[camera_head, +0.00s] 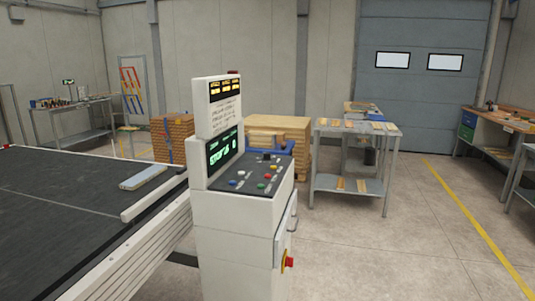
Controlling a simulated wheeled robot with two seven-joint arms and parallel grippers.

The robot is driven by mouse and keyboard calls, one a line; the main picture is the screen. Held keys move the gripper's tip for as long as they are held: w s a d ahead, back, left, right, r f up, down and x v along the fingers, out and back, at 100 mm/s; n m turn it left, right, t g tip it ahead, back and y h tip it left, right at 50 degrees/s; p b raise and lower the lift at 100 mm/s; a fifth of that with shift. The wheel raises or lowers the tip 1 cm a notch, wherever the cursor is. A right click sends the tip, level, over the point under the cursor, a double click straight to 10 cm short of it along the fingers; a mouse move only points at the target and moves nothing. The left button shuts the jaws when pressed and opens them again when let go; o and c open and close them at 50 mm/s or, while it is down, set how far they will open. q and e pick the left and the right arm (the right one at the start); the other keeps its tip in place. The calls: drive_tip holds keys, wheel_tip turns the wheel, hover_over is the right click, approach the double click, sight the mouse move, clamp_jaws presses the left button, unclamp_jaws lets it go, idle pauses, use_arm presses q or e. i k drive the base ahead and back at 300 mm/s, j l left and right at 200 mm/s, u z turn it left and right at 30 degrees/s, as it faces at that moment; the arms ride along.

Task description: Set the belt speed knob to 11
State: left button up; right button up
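The white control console (235,215) stands in the middle of the head view, beside the conveyor. Its sloped dark panel (253,182) carries several small coloured buttons and knobs. I cannot tell which of them is the belt speed knob, and no setting can be read. A green-lit display (222,150) sits above the panel, its text too small to read surely. An upper sign (226,88) shows yellow-lit digits. The dark conveyor belt (60,210) fills the left. Neither of my grippers shows.
A grey-blue flat piece (143,178) lies on the belt. A red knob (289,262) sticks out of the console's lower side. Behind stand stacked boards (171,138), a pallet load (290,130) and a metal table (357,130). The floor right of the console is clear.

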sight(266, 155)
drive_tip(key=i+l+z, duration=0.1)
drive_tip(key=i+l, duration=0.65)
drive_tip(key=i, duration=0.3)
drive_tip(key=i+l+z, duration=0.15)
drive_tip(key=i+l, duration=0.2)
drive_tip(key=i, duration=0.15)
